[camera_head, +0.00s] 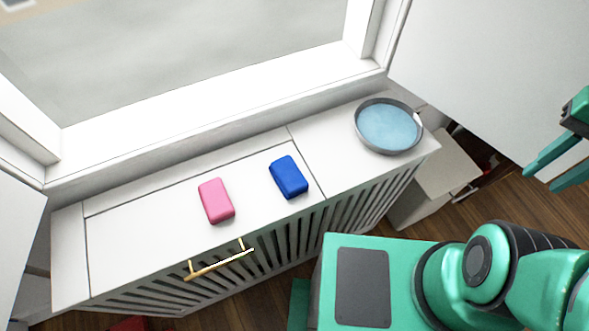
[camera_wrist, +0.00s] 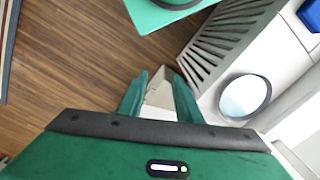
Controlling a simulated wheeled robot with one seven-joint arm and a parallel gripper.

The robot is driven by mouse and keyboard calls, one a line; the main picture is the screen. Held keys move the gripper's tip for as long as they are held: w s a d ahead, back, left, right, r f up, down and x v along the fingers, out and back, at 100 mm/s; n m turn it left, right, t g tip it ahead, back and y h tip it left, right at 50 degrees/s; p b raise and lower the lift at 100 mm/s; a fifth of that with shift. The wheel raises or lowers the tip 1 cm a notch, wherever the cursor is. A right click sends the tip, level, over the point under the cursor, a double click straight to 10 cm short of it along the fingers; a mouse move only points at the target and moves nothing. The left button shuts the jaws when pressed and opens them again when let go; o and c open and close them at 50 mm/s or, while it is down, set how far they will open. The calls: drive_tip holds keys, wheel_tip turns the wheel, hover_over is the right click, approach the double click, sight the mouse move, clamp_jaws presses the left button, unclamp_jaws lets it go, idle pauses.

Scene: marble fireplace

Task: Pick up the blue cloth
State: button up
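The blue cloth (camera_head: 289,177) looks like a small rounded dark blue block. It lies on the white cabinet top (camera_head: 130,233) below the window, between a pink block and a round dish. In the wrist view part of the blue cloth (camera_wrist: 310,14) shows at the upper right corner. My gripper (camera_head: 548,175) is at the right edge of the head view, well to the right of the cloth and apart from it. In the wrist view its two green fingers (camera_wrist: 160,84) are spread with nothing between them.
A pink block (camera_head: 216,201) lies left of the cloth. A round grey dish with a light blue inside (camera_head: 388,126) stands to its right. A gold handle (camera_head: 220,264) sticks out at the cabinet's front edge. A light box (camera_head: 440,176) stands on the wooden floor.

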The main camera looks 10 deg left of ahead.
drive_tip(key=o, duration=0.4)
drive_tip(key=shift+s+d, duration=0.1)
drive_tip(key=shift+s, duration=0.05)
drive_tip(key=o, duration=0.5)
drive_tip(key=shift+s+r, duration=0.25)
drive_tip(key=shift+r, duration=0.05)
drive_tip(key=o, duration=0.9)
drive_tip(key=w+n, duration=0.1)
drive_tip(key=w+a+n, duration=0.1)
drive_tip(key=w+n, duration=0.1)
drive_tip(key=shift+w+a, duration=0.1)
drive_tip(key=shift+a, duration=0.2)
drive_tip(key=shift+c, duration=0.2)
drive_tip(key=w+a+f+n, duration=0.1)
drive_tip(key=w+a+n, duration=0.4)
drive_tip(key=a+n, duration=0.3)
drive_tip(key=w+a+f+n, duration=0.1)
drive_tip(key=w+a+n, duration=0.5)
drive_tip(key=a, duration=0.5)
drive_tip(key=n, duration=1.4)
hover_over(289, 173)
drive_tip(key=f, duration=1.1)
drive_tip(key=shift+s+d, duration=0.1)
drive_tip(key=shift+s, duration=0.15)
drive_tip(key=shift+w+f, duration=0.2)
drive_tip(key=shift+f, duration=2.75)
